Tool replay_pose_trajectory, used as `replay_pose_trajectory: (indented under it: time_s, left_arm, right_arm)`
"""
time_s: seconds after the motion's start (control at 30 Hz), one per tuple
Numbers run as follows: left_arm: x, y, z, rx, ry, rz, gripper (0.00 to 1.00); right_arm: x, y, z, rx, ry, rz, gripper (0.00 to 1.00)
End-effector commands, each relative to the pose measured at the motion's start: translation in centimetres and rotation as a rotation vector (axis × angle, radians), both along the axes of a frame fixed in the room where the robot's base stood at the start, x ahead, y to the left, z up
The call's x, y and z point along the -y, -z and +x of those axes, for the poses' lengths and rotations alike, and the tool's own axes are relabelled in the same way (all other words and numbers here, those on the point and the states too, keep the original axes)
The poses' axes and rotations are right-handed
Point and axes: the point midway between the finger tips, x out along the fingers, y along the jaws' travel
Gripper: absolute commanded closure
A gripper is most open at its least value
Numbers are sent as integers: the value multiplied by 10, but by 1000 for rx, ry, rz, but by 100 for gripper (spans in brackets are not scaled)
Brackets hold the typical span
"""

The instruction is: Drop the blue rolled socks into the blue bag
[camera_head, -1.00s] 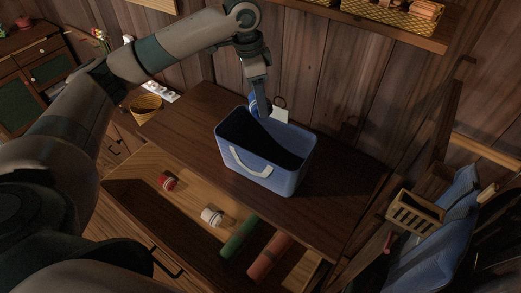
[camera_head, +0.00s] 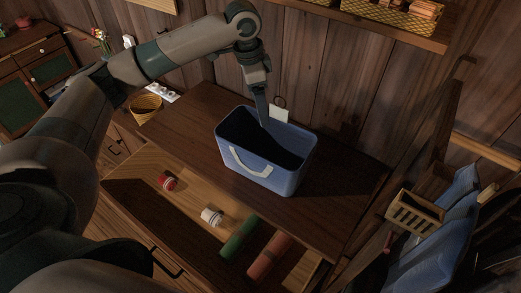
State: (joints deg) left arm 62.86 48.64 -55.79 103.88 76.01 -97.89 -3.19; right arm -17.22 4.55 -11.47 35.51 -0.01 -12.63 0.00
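The blue bag (camera_head: 262,172) stands upright on the dark wooden dresser top, its mouth open upward and a pale handle on its front. My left gripper (camera_head: 264,121) points down over the back rim of the bag, its fingertips at the mouth. The fingers show edge-on, so their opening cannot be judged. No blue rolled socks show at the fingers or elsewhere. The bag's inside is dark and its floor is hidden. My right gripper is out of view.
Below the top, an open drawer (camera_head: 135,190) holds a red roll (camera_head: 167,182), a white roll (camera_head: 211,216), a green roll (camera_head: 239,237) and an orange-brown roll (camera_head: 269,257). A yellow basket (camera_head: 146,108) sits at the left. A wooden wall stands close behind the bag.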

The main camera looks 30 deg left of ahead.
Motion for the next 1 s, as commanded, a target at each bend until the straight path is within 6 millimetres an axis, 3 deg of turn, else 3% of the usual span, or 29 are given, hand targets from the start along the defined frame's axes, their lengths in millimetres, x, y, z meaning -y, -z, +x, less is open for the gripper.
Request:
replay_pose_trajectory:
  time_s: [0.27, 0.7, 1.0]
  left_arm:
    - [-2, -15, -1, 3, 0, -1, 23]
    - [-8, -69, -6, 3, 0, 0, 23]
    - [-9, -74, -7, 0, 0, 0, 23]
  right_arm:
    - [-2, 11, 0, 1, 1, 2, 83]
    - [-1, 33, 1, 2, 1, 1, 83]
    - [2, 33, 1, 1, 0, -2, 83]
